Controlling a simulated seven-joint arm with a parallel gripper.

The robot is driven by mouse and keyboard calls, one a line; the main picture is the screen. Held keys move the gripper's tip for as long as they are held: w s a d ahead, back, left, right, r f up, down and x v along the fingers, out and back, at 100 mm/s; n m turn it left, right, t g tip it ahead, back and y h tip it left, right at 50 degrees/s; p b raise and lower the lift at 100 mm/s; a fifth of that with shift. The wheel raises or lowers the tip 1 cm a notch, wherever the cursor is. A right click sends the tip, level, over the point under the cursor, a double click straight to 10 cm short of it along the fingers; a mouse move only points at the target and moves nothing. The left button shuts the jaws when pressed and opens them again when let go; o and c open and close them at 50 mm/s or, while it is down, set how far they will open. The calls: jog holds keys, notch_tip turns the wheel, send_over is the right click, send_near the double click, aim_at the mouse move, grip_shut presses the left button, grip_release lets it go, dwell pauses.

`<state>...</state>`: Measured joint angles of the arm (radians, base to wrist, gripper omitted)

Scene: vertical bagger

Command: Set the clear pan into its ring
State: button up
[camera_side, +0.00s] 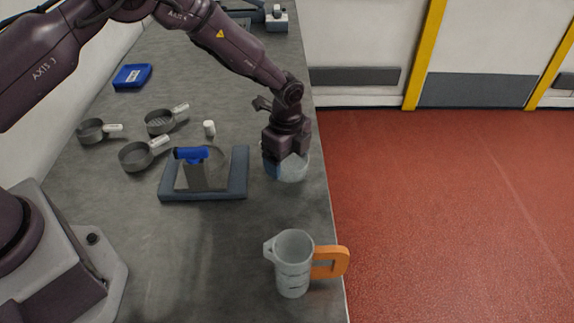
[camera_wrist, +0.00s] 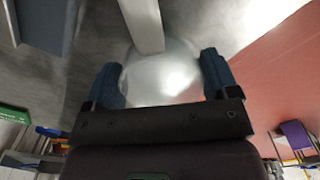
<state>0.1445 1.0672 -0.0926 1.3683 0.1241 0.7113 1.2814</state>
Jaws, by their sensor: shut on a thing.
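The clear pan (camera_side: 292,171) is a round, see-through vessel near the table's right edge. My gripper (camera_side: 284,163) points down over it and is shut on it. In the wrist view the pan (camera_wrist: 160,80) sits between the two blue fingers of my gripper (camera_wrist: 161,84), and a pale bar crosses its upper rim. I cannot tell whether the pan touches the table. A blue-grey frame (camera_side: 203,195) stands just left of the pan, with a greyish piece and a blue cylinder (camera_side: 191,153) in it. I cannot make out for sure which part is the ring.
A clear jug (camera_side: 293,268) with an orange handle stands in front, near the right edge. Several grey scoops (camera_side: 136,156) and a small white piece (camera_side: 209,128) lie left and behind the frame. A blue box (camera_side: 132,77) lies farther back. Red floor drops off at the right.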

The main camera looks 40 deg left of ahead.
aim_at(287, 165)
notch_tip(287, 165, up, 7)
jog(key=shift+a+f, duration=0.15)
jog(key=shift+f, duration=0.05)
jog(key=shift+n, duration=0.6)
jog(key=a+r, duration=0.2)
jog(key=a, duration=0.1)
jog(key=a+r, duration=0.1)
jog(key=a, duration=0.1)
jog(key=shift+a+r, duration=0.15)
jog(key=s+a+r, duration=0.1)
jog(key=s+a, duration=0.5)
jog(key=a, duration=0.2)
jog(key=shift+m, duration=0.6)
jog(key=shift+s+a+f, duration=0.25)
jog(key=shift+s+f, duration=0.65)
jog(key=shift+f, duration=0.45)
jog(key=shift+s+a+f, duration=0.3)
jog(key=shift+s+f, duration=0.6)
jog(key=shift+f, duration=0.45)
jog(key=shift+s+a+f, duration=0.25)
jog(key=shift+s+f, duration=0.65)
jog(key=shift+f, duration=0.45)
jog(key=shift+f, duration=0.1)
jog(key=shift+f, duration=0.15)
jog(key=shift+f, duration=0.55)
